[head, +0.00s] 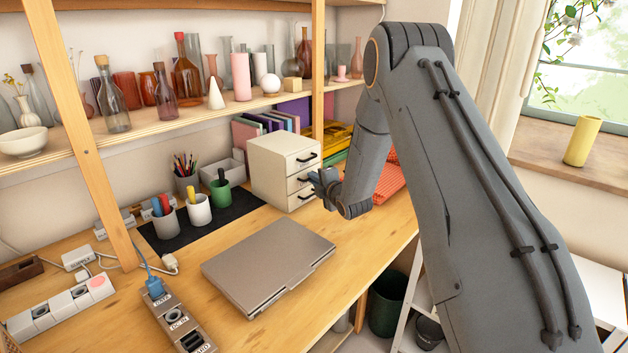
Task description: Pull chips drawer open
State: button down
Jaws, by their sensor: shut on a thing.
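A small cream cabinet (283,165) with three stacked drawers stands on the wooden desk below the shelf. The top drawer has a black bar handle (308,157) in plain view. My gripper (314,178) is at the cabinet's front, at the height of the middle drawer, and is shut on a drawer handle that its fingers mostly hide. The drawer fronts look about flush with each other. The drawer labels are too small to read, so I cannot tell which one is marked chips.
A closed grey laptop (268,258) lies on the desk in front of the cabinet. Cups of pens (198,209) stand on a dark mat to its left. Power strips (62,308) lie at the lower left. Glass bottles (186,78) crowd the shelf above.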

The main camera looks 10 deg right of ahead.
jog(key=s+d, duration=0.9)
jog(key=s, duration=0.3)
jog(key=shift+s, duration=0.4)
jog(key=shift+d+f, duration=0.1)
jog(key=shift+d, duration=0.05)
jog(key=c, duration=1.9)
grip_release()
jog(key=shift+s+d, duration=0.15)
jog(key=b+v, duration=0.1)
jog(key=v, duration=0.6)
jog(key=shift+s+r, duration=0.25)
jog(key=shift+s, duration=0.1)
